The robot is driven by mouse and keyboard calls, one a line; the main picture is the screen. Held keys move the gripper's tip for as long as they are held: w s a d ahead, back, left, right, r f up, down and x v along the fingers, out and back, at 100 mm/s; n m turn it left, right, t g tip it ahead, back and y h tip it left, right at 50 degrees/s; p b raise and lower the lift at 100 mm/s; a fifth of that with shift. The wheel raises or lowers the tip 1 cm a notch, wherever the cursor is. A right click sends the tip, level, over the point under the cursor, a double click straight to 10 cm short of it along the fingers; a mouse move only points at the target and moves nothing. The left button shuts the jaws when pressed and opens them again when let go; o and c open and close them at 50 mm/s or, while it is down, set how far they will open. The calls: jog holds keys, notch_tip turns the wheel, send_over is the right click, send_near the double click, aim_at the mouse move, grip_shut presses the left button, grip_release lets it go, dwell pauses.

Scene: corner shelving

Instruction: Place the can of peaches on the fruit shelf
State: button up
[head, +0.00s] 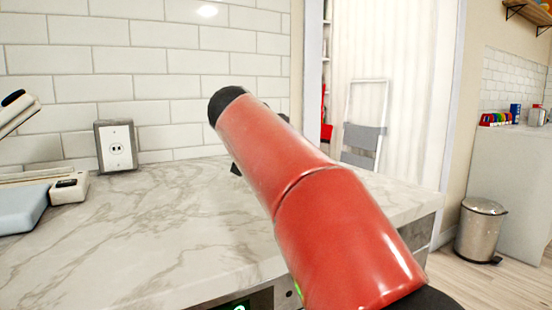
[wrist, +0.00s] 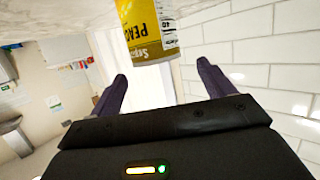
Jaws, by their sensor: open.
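The can of peaches (wrist: 150,28) shows at the top middle of the wrist view, with a yellow label and a dark gold band; its top part is cut off by the frame edge. My gripper (wrist: 161,70) is open, with its two purple fingers spread apart. The can lies ahead of the gap between the fingertips, and neither finger appears to touch it. In the head view my red arm reaches over the marble counter and hides the can and most of the gripper. I cannot tell which shelf is the fruit shelf.
The marble counter (head: 150,240) is largely clear. A grey outlet box (head: 116,146) stands by the tiled wall, and a scale-like device (head: 69,188) sits at left. A wooden wall shelf (head: 528,12) is at upper right, above a bin (head: 481,232) on the floor.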

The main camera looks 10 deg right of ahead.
jog(key=w+f, duration=0.1)
jog(key=w+d+f, duration=0.1)
jog(key=w, duration=0.1)
jog(key=w+d+f+p, duration=0.1)
jog(key=shift+w+d, duration=0.2)
jog(key=c, duration=1.1)
jog(key=shift+c, duration=1.4)
jog(key=shift+r, duration=0.15)
